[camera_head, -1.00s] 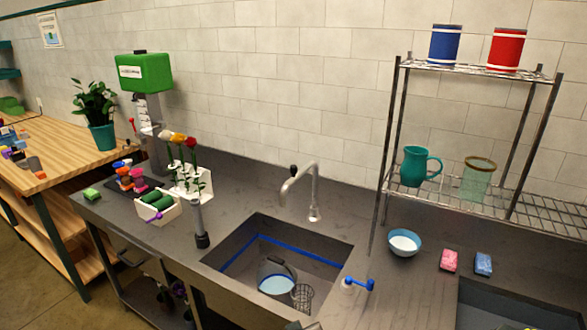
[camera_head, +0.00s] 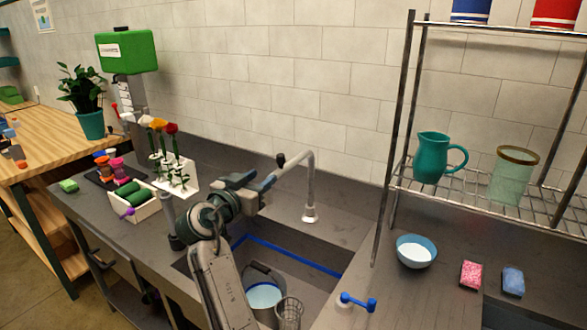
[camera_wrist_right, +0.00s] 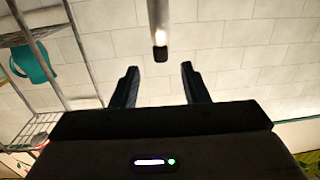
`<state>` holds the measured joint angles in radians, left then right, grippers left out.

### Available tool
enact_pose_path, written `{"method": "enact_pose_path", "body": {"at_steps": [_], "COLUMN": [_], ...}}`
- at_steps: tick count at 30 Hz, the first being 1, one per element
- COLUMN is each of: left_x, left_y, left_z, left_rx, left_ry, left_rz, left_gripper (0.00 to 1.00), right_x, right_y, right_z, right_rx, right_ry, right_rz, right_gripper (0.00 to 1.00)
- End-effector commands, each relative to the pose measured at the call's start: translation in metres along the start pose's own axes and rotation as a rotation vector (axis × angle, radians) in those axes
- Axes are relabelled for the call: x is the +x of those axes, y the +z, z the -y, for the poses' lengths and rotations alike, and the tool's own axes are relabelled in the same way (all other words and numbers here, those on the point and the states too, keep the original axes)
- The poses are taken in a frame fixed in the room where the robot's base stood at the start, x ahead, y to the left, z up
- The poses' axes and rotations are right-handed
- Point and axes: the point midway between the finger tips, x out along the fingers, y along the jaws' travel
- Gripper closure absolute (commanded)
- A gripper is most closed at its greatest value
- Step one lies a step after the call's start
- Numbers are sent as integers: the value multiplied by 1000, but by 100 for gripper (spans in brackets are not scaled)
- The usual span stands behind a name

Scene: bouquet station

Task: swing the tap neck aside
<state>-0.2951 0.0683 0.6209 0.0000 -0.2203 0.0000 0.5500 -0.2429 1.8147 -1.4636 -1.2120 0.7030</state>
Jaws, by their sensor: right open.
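My right gripper (camera_head: 268,183) reaches over the sink to the lower left end of the neck. In the wrist view its two dark fingers (camera_wrist_right: 160,84) are spread apart with nothing between them. A grey pipe, seemingly the tap neck (camera_wrist_right: 158,22), ends in a dark tip just beyond the gap, roughly centred. Contact cannot be told. My left gripper is out of view.
A bucket (camera_head: 264,294) and a wire basket (camera_head: 289,311) are in the sink below my arm. The flower rack (camera_head: 176,180) stands to the left.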

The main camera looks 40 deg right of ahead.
Motion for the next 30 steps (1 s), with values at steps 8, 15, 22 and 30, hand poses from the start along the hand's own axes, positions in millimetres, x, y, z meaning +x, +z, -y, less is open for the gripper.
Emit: {"method": "enact_pose_path", "body": {"at_steps": [8, 15, 22, 30], "left_x": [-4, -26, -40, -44], "left_y": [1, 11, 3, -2], "left_z": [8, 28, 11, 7], "left_rx": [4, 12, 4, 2], "left_ry": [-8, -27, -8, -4], "left_rz": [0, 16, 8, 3], "left_gripper": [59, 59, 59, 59], "right_x": [14, 57, 93, 108], "right_y": [-4, -6, -5, -1], "right_z": [2, 0, 1, 1], "right_rx": [5, 2, 3, 6], "right_ry": [6, 8, 6, 4], "right_rz": [-15, -14, -13, -11], "right_gripper": [59, 59, 59, 59]}}
